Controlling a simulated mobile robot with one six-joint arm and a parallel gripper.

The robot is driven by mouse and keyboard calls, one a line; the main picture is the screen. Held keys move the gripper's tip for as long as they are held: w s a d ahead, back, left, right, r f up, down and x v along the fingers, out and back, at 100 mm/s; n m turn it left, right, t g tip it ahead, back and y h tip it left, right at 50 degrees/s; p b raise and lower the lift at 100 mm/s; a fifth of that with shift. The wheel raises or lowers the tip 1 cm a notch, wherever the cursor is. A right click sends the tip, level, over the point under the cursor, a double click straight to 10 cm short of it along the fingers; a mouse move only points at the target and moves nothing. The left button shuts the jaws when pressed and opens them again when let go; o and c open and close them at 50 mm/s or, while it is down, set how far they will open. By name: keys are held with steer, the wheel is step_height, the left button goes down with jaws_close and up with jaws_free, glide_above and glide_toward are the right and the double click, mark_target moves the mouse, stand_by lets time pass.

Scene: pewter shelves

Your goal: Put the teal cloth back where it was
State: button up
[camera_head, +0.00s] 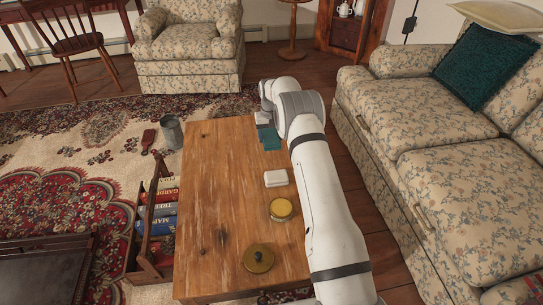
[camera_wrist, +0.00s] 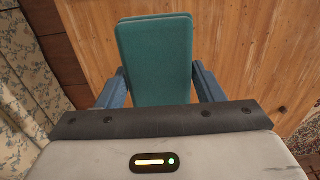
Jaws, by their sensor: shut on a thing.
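The teal cloth (camera_wrist: 155,62) is a folded, flat-looking bundle between the two blue fingers of my gripper (camera_wrist: 160,88) in the wrist view. My gripper is shut on it. In the head view the cloth (camera_head: 270,138) shows as a small teal patch at the far right part of the wooden table (camera_head: 215,200), just beyond and left of my arm. My gripper (camera_head: 265,127) is partly hidden there by my wrist. I cannot tell whether the cloth touches the tabletop or is just above it.
Along the table's right side stand a white block (camera_head: 276,178), a round yellowish tin (camera_head: 281,209) and a brass knobbed lid (camera_head: 258,259). The table's left half is clear. A floral sofa (camera_head: 440,135) is to the right; a book rack (camera_head: 155,220) stands left.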

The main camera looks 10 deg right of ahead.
mark_target(270, 157)
step_height(270, 157, down, 8)
steer(key=shift+f+b, duration=0.1)
steer(key=shift+b, duration=1)
steer(key=shift+f, duration=0.2)
steer(key=o, duration=1)
